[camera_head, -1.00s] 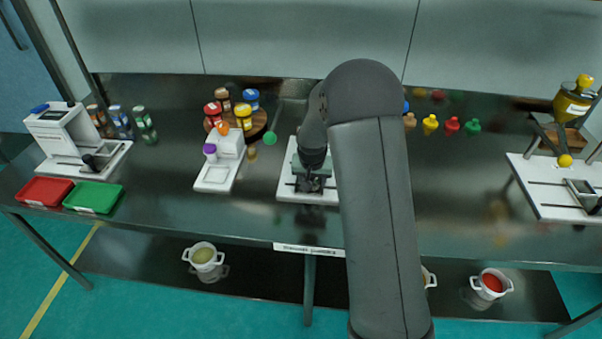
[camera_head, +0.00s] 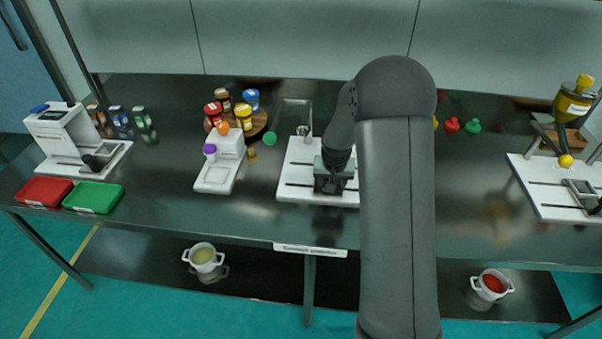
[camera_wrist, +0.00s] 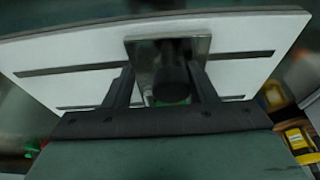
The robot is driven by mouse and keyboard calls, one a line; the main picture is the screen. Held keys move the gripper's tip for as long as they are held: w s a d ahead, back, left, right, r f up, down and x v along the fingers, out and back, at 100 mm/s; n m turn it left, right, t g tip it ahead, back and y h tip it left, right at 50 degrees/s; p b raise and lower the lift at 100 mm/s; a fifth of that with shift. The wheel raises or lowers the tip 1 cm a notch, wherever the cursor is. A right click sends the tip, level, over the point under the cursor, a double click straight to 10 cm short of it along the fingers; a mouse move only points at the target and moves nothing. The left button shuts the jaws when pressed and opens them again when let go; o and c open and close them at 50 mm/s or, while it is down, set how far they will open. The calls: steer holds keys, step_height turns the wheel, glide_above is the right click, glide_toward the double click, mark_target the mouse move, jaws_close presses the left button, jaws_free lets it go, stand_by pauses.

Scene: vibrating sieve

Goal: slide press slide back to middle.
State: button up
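The press base is a white slotted plate (camera_head: 297,165) at the middle of the bench, and it also fills the upper wrist view (camera_wrist: 75,43). A metallic slide (camera_wrist: 143,52) with a dark round knob (camera_wrist: 172,82) sits across its slots. My gripper (camera_head: 332,182) is low over the right part of the plate in the head view. In the wrist view my gripper's fingers (camera_wrist: 163,70) stand apart on either side of the knob. A gap shows on the knob's left; the right finger is very near it, contact unclear. My arm hides the plate's right end in the head view.
A white device with a purple knob (camera_head: 209,150) stands left of the plate, near several jars on a round wooden board (camera_head: 258,122). Red (camera_head: 43,190) and green (camera_head: 93,196) trays lie far left. Another slotted station (camera_head: 545,190) is far right.

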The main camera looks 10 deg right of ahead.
steer(key=shift+s+d, duration=0.3)
steer(key=shift+d, duration=0.6)
steer(key=shift+s+d, duration=0.3)
steer(key=shift+d, duration=0.55)
steer(key=o, duration=1.1)
steer(key=p+v, duration=0.4)
steer(key=v, duration=0.5)
steer(key=shift+a, duration=0.1)
